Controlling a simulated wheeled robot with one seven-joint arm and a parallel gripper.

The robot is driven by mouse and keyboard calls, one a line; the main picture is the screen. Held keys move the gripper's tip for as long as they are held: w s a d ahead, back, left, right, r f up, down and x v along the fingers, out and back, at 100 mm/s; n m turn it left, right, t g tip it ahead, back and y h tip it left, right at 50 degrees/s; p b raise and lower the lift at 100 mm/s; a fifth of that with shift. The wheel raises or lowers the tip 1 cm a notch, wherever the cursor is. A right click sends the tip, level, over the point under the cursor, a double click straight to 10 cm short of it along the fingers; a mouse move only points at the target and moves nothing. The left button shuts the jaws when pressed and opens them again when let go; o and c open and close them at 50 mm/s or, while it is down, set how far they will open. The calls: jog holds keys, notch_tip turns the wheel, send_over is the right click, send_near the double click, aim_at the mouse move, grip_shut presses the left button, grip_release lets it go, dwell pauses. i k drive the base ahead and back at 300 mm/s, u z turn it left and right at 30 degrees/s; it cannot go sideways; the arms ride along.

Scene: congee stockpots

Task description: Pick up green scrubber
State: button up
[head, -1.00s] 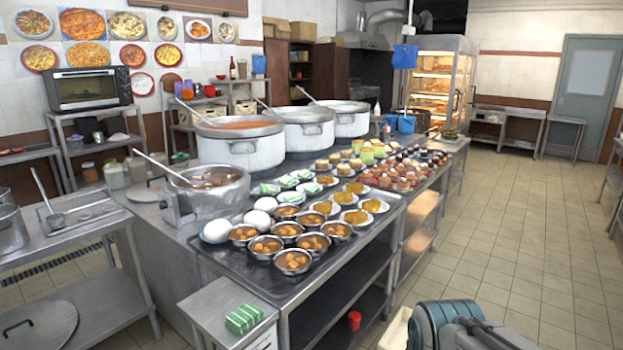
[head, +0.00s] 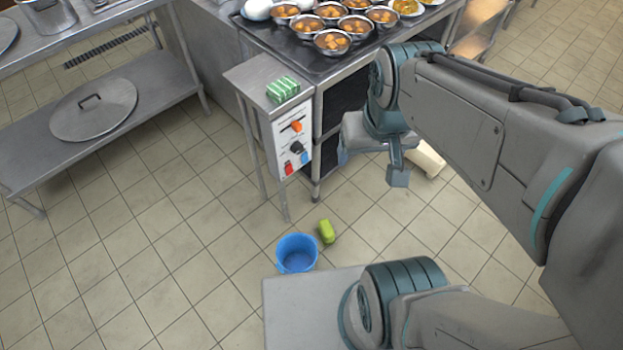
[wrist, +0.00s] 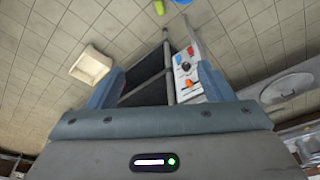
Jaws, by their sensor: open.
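My gripper (head: 371,167) is above the floor, to the upper right of the green block in the head view. In the wrist view its two fingers (wrist: 160,68) are spread wide with nothing between them. A green-and-white striped bundle (head: 283,89) sits on the small metal side stand.
The metal stand (head: 255,72) has a control panel (head: 296,146) with knobs. The dark counter (head: 330,64) with bowls rises behind it. A cream tray (head: 428,160) lies on the floor, partly behind my arm. The floor left of the bucket is clear.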

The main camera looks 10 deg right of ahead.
aim_at(326, 234)
jog(key=z, duration=2.05)
jog(key=i, duration=1.15)
jog(key=u, duration=2.7)
